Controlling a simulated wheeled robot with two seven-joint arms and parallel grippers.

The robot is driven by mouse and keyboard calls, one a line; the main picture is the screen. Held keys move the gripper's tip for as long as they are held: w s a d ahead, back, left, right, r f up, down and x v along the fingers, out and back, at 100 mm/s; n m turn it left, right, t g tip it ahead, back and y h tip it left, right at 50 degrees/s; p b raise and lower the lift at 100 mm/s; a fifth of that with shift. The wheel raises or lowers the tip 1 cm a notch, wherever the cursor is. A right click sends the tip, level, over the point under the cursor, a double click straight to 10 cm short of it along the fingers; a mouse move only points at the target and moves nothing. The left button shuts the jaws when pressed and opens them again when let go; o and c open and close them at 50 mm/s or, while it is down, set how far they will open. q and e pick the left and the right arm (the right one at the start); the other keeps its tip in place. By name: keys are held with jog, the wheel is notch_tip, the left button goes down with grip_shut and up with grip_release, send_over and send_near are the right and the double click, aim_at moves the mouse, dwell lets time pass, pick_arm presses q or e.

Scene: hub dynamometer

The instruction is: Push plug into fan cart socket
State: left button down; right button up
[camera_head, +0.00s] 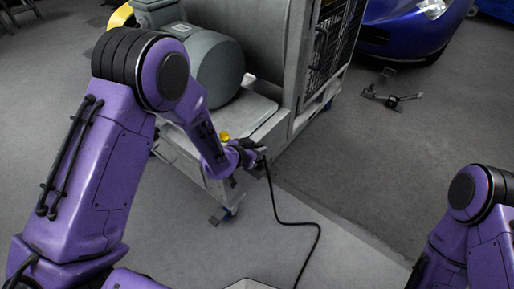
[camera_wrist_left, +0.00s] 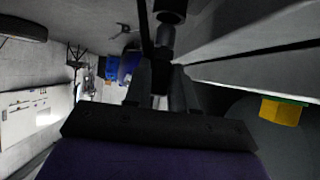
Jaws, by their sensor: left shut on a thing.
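The grey fan cart (camera_head: 298,88) stands at the top centre of the head view. My left gripper (camera_head: 248,153) is at the cart's near lower corner, shut on the plug. In the left wrist view the gripper (camera_wrist_left: 162,88) is shut on a dark cylindrical plug (camera_wrist_left: 166,40). A dark round part (camera_wrist_left: 170,9) lies at the plug's far end; I cannot tell whether it is the socket or whether they touch. A black cable (camera_head: 283,221) hangs from the plug and curves down across the floor. My right arm shows at lower right of the head view; its gripper is out of view.
A grey motor (camera_head: 214,68) sits on the cart's platform. The floor right of the cart is mostly clear.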

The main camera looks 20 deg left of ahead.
pick_arm(q)
jog(key=shift+f, duration=0.15)
dwell(0.4)
jog(key=shift+f+b, duration=0.35)
jog(key=shift+f, duration=0.2)
jog(key=shift+f, duration=0.15)
jog(key=shift+f+b, duration=0.45)
jog(key=shift+f, duration=0.1)
jog(key=c, duration=0.8)
grip_release()
jog(key=shift+c, duration=0.2)
